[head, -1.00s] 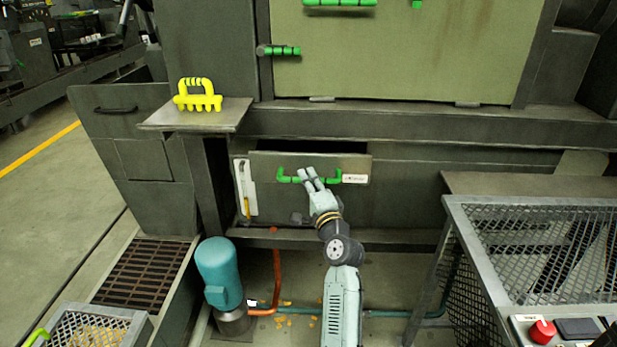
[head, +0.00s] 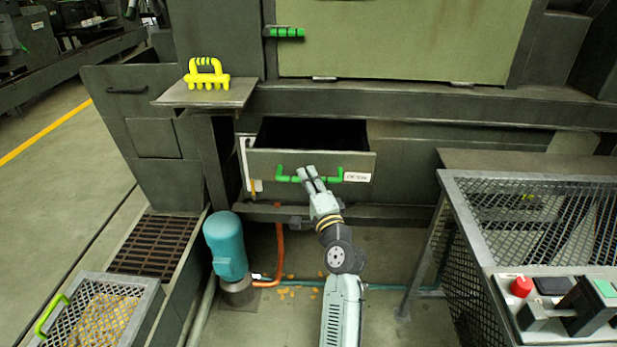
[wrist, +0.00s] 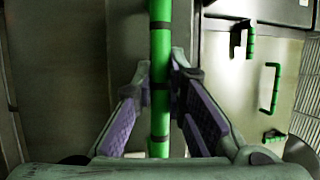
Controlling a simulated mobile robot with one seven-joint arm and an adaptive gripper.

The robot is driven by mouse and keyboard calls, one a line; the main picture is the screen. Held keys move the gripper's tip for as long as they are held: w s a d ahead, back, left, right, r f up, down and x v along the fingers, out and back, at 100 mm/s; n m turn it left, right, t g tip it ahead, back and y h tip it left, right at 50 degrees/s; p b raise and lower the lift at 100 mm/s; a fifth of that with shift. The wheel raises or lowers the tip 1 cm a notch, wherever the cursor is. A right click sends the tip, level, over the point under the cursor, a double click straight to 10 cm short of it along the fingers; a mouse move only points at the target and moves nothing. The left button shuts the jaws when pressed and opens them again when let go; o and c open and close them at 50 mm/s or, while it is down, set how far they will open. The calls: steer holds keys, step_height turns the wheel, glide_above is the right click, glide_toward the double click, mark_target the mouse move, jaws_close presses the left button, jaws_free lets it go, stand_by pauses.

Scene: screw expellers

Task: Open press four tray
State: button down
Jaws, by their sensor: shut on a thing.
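The press tray (head: 262,163) is a dark grey drawer with a green bar handle (head: 285,179) on its front and a white label at the right. It stands pulled partly out, and its dark inside shows. My gripper (head: 312,176) is at the middle of the handle. In the wrist view the green handle (wrist: 160,55) runs upright between the two fingers of my gripper (wrist: 160,92), which are closed on it. The label's writing is too small to read.
A mesh cage (head: 540,182) with a control panel and red button (head: 521,287) stands at the right. A teal motor (head: 225,247) stands on the floor at the left. A yellow tool (head: 206,76) lies on a ledge above left.

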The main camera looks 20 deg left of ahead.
steer(key=c, duration=1.6)
jaws_free()
steer(key=v, duration=1.2)
steer(key=shift+r, duration=0.1)
